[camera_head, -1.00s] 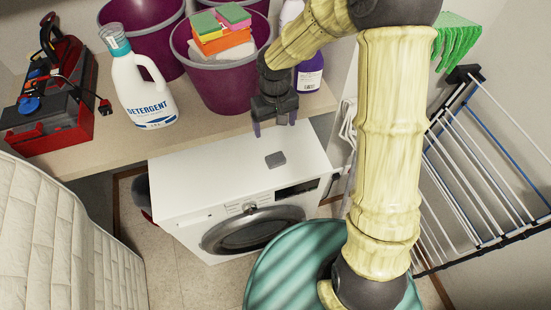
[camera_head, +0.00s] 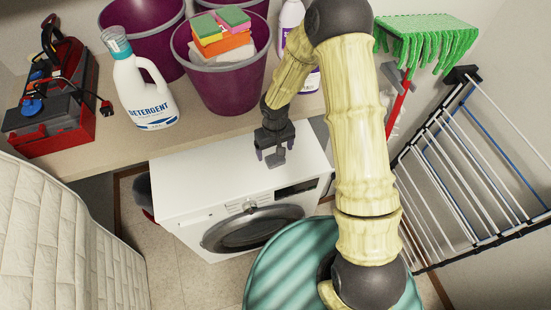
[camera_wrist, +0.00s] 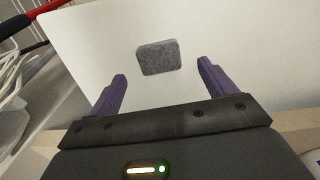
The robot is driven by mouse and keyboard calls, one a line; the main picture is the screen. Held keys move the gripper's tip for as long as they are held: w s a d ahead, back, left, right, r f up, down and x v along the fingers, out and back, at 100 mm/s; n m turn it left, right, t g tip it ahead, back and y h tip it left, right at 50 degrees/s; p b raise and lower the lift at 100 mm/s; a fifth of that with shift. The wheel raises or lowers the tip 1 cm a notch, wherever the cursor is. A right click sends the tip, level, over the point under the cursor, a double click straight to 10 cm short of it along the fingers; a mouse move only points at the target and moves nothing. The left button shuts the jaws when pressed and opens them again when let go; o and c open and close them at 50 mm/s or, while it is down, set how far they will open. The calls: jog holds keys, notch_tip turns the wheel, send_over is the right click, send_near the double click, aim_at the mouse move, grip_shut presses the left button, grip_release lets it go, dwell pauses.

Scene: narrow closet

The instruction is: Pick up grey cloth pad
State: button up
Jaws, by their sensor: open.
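The grey cloth pad (camera_wrist: 159,57) lies flat on the white top of the washing machine (camera_head: 200,180). In the wrist view it sits just beyond and between my two purple fingertips, and nothing touches it. In the head view the pad (camera_head: 276,160) is partly hidden by my gripper (camera_head: 275,156). My gripper is open and empty, pointing down over the machine's top. My gripper also shows in the wrist view (camera_wrist: 162,70), with the fingers on either side of the pad's line.
A shelf behind holds a detergent bottle (camera_head: 143,88), a purple bucket (camera_head: 222,82) with sponges (camera_head: 221,32), and a red toolbox (camera_head: 52,110). A drying rack (camera_head: 480,160) and green mop (camera_head: 428,38) stand at the right. A mattress (camera_head: 60,235) is at the left.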

aim_at(275, 158)
dwell(0.3)
jog(key=shift+w+f+p, duration=0.15)
jog(key=shift+f+p, duration=0.75)
jog(key=shift+f, duration=1.7)
jog(key=shift+s, duration=0.2)
jog(key=shift+w, duration=0.1)
jog(key=c, duration=1.1)
jog(key=shift+r, duration=0.1)
jog(key=shift+c, duration=0.2)
notch_tip(275, 158, up, 10)
jog(key=b, duration=0.1)
jog(key=shift+b, duration=0.35)
